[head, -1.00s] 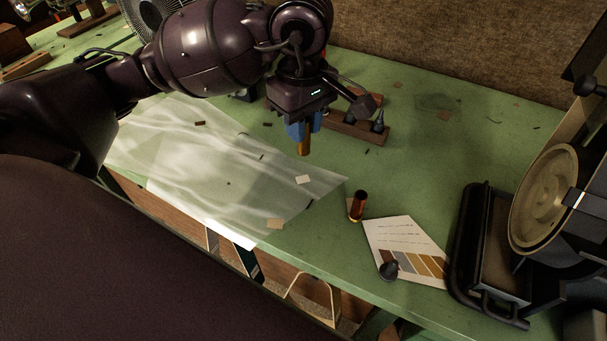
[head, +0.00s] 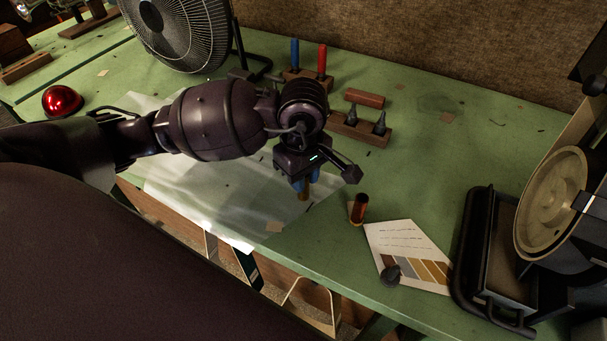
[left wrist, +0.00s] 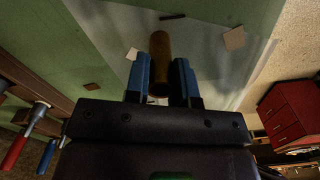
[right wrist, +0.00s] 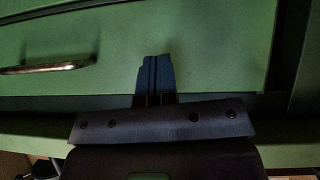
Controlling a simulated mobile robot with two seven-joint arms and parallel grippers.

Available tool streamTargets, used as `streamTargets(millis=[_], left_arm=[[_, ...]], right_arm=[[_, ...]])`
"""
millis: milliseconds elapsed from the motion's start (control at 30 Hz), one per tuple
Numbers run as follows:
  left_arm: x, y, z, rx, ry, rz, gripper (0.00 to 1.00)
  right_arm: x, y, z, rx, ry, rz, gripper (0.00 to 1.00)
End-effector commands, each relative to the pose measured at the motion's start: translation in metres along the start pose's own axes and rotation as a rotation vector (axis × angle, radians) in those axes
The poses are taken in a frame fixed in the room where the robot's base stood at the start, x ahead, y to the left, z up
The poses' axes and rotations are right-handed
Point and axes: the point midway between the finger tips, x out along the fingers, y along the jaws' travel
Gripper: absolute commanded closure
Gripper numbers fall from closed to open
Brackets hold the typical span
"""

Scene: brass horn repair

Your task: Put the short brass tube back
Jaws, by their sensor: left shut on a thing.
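My left gripper (head: 303,184) is shut on the short brass tube (head: 304,194), which points down between its blue fingers over the translucent sheet near the bench's front edge. The tube (left wrist: 160,55) also shows between the fingers in the left wrist view. I cannot tell whether its lower end touches the sheet. A wooden rack (head: 347,130) with dark cone-shaped pegs (head: 380,122) stands behind and to the right of the gripper; the arm partly hides it. My right gripper (right wrist: 155,80) is shut and empty in front of a green drawer front (right wrist: 190,40).
A translucent sheet (head: 200,205) covers the front left bench. A wheel machine (head: 550,205) fills the right.

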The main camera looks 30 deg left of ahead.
Motion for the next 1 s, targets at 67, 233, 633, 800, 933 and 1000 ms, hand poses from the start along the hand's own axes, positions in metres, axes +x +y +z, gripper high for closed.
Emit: streamTargets(millis=[67, 233, 633, 800, 933, 1000], left_arm=[[-0.001, 0.000, 0.000, 0.000, 0.001, 0.002, 1.00], [0.000, 0.000, 0.000, 0.000, 0.001, 0.001, 1.00], [0.001, 0.000, 0.000, 0.000, 0.001, 0.001, 0.51], [-0.001, 0.000, 0.000, 0.000, 0.001, 0.002, 0.51], [-0.011, 0.001, -0.001, 0.001, 0.002, 0.003, 0.51], [-0.022, 0.001, -0.001, 0.001, 0.004, 0.005, 0.51]], right_arm=[[0.000, 0.000, -0.001, 0.000, 0.002, 0.000, 1.00], [0.000, 0.000, -0.002, 0.001, 0.004, 0.000, 1.00], [0.001, -0.003, -0.002, 0.010, 0.005, 0.000, 1.00], [0.001, -0.002, -0.004, 0.010, 0.007, 0.000, 1.00], [0.000, -0.002, -0.005, 0.009, 0.008, 0.001, 1.00], [0.000, -0.002, -0.004, 0.008, 0.007, 0.001, 1.00]])
